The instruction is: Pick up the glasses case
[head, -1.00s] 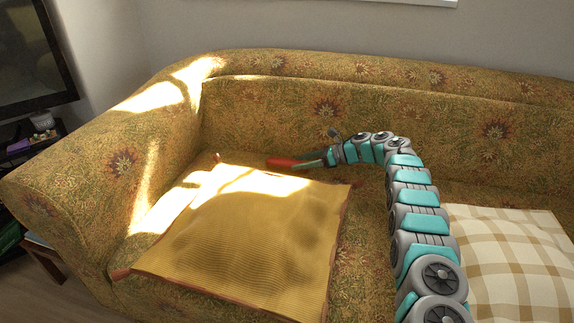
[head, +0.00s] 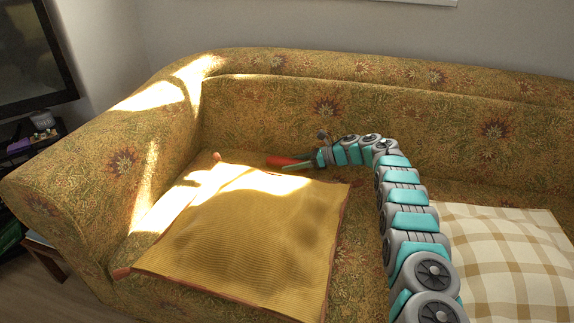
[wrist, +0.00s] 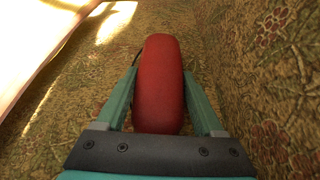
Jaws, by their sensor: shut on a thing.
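The glasses case is red and oblong with rounded ends. In the head view the glasses case (head: 284,161) is at the back of the sofa seat, behind the yellow cushion. In the wrist view the glasses case (wrist: 160,85) lies lengthwise between the two teal fingers of my gripper (wrist: 160,93), which is shut on it. In the head view my gripper (head: 298,165) reaches in from the right, and its near finger shows along the case. I cannot tell whether the case touches the seat.
A yellow cushion (head: 250,235) lies just in front of the case. The patterned sofa (head: 300,110) has its backrest close behind. A checked cushion (head: 510,260) lies at the right. A dark screen (head: 30,60) stands at the far left.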

